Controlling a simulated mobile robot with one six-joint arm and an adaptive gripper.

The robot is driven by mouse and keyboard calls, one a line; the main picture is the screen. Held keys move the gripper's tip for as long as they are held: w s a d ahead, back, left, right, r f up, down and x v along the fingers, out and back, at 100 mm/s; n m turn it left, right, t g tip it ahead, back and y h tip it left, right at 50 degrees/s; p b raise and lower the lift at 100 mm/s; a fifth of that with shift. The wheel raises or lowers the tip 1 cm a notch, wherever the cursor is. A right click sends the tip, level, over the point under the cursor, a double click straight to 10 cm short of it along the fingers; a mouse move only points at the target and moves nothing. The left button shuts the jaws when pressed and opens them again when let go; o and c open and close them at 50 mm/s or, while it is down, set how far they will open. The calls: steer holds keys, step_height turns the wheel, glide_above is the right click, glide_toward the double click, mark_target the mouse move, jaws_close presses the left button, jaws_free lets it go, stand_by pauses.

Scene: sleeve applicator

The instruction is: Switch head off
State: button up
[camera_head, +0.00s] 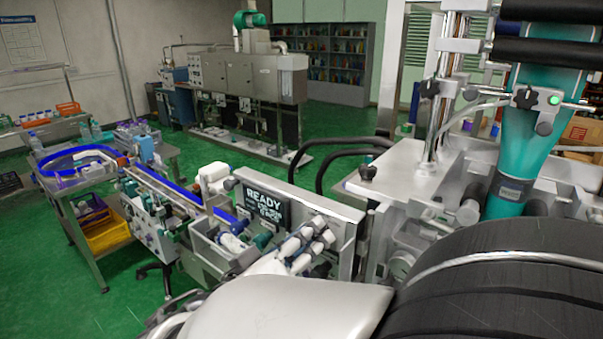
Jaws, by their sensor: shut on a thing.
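The machine head stands at the right, with a tall teal funnel (520,135) below black horizontal bars. A round green-lit button (553,99) shows on a small bracket across the funnel. A black knob (526,97) sits just left of it. A dark display (263,206) in the middle reads "READY" in large letters; its smaller lines are hard to read.
A conveyor with blue edges (172,187) runs from the left table towards the middle. A grey metal bin (208,254) stands below the display, with white and teal cylindrical parts nearby. Large black and silver shapes block the bottom right. Green floor (50,262) is clear at lower left.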

jaws_close()
steer(key=shift+n, duration=0.4)
steer(key=shift+n+p, duration=4.4)
steer(key=shift+n, duration=4.1)
steer(key=shift+f, duration=0.1)
